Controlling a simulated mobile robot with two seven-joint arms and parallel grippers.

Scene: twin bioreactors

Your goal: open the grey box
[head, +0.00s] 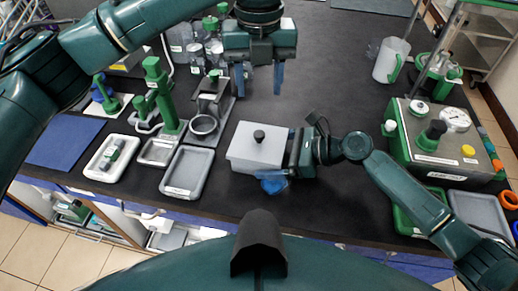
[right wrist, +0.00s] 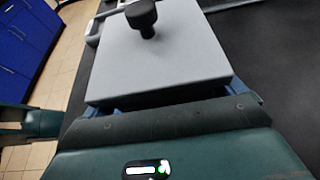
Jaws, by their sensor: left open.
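The grey box (head: 252,158) stands on the dark bench in the middle of the head view, with its flat lid (head: 260,140) on and a black knob (head: 259,136) on top. In the right wrist view the lid (right wrist: 155,65) and knob (right wrist: 141,16) fill the upper middle. My right gripper (head: 283,165) is at the box's right side, its blue fingers on either side of the box and partly hidden under the lid's edge. My left gripper (head: 259,81) is open and empty, pointing down, above and beyond the box and apart from the knob.
Grey trays (head: 187,173), a green stand (head: 160,95) and a metal holder (head: 207,115) are left of the box. A green-and-grey device (head: 440,145) stands at the right. A white jug (head: 391,62) stands at the back right. The bench between box and jug is clear.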

